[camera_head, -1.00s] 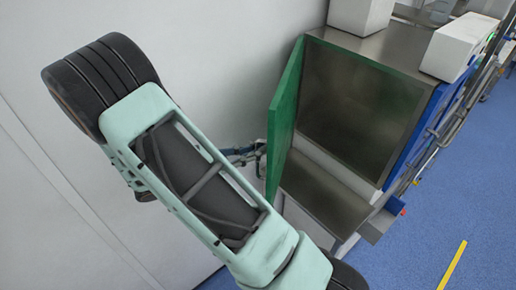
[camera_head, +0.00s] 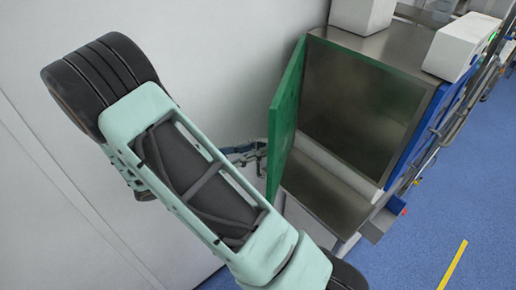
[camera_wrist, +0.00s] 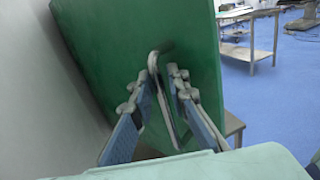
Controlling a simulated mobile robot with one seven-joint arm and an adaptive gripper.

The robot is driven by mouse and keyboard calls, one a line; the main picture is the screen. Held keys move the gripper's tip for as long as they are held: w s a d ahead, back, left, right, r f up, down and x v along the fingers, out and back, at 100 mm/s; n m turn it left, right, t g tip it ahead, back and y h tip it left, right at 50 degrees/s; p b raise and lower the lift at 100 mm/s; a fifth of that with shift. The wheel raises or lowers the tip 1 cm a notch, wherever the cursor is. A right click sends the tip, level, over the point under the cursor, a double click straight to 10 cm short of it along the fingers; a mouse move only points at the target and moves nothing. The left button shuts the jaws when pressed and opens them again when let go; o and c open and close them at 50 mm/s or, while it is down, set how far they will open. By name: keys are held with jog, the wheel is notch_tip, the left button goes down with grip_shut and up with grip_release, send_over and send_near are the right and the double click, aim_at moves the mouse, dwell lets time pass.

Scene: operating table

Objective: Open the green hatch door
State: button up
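The green hatch door (camera_head: 286,120) stands swung wide open at the left side of the metal cabinet (camera_head: 352,105), and the interior shows. In the wrist view the door's outer face (camera_wrist: 150,35) fills much of the upper picture, with a grey bar handle (camera_wrist: 154,62) on it. My gripper (camera_head: 262,152) is on the door's outer side, partly hidden by the door in the head view. In the wrist view my gripper (camera_wrist: 163,78) has its fingers on either side of the handle. They look apart, with a gap at the right finger; contact at the left finger is unclear.
A pale wall (camera_head: 215,50) stands close behind my arm and the door. White boxes (camera_head: 452,47) sit on top of the cabinet. A metal table (camera_wrist: 250,40) stands farther off on the blue floor (camera_wrist: 280,100), which is mostly clear.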

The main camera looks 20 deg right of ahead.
jog(key=a, duration=1.2)
jog(key=shift+w, duration=0.1)
